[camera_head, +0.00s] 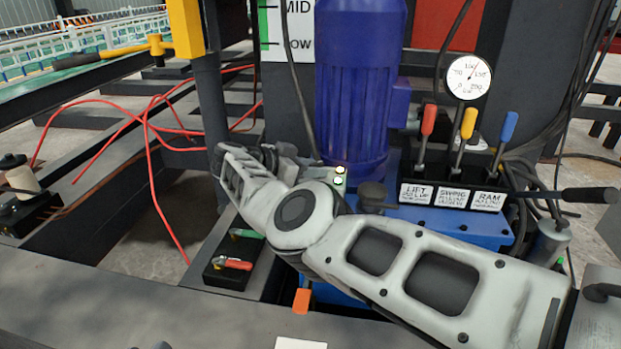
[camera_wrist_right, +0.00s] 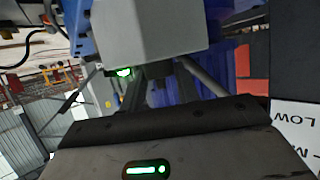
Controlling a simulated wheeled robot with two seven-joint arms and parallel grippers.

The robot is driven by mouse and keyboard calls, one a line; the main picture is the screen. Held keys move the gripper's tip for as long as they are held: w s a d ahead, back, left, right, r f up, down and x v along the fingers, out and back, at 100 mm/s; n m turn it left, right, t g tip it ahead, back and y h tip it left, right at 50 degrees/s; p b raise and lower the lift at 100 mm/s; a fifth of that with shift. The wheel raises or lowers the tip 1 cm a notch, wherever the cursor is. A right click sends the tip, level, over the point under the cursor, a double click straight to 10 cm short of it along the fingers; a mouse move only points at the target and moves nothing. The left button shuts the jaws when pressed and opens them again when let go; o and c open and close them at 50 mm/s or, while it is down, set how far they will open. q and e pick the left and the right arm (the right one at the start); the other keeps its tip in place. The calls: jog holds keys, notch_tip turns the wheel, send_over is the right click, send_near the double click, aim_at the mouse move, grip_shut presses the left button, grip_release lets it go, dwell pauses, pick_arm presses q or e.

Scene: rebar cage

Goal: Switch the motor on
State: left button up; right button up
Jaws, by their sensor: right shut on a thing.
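The blue motor (camera_head: 358,85) stands upright behind my right arm. At its foot, a small switch box with two lit lamps (camera_head: 339,176), one green, shows just past my right wrist. In the right wrist view a grey box (camera_wrist_right: 150,30) fills the top centre, with a lit green lamp (camera_wrist_right: 124,72) at its lower edge. My right gripper (camera_wrist_right: 168,75) reaches to the underside of this box and is shut on a part there, which looks like the switch; the grip itself is mostly hidden. My left gripper is out of view.
A lever panel (camera_head: 450,195) with red, yellow and blue handles stands right of the motor, under a round gauge (camera_head: 468,77). A black tray (camera_head: 228,276) holds red and green-handled tools. Red cables (camera_head: 150,135) lie loose at left. A black-handled bar (camera_head: 590,195) sticks out at right.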

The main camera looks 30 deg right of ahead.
jog(key=shift+d, duration=0.1)
dwell(0.3)
jog(key=o, duration=1)
jog(key=shift+c, duration=0.2)
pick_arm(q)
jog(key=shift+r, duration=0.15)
pick_arm(e)
jog(key=shift+r, duration=0.1)
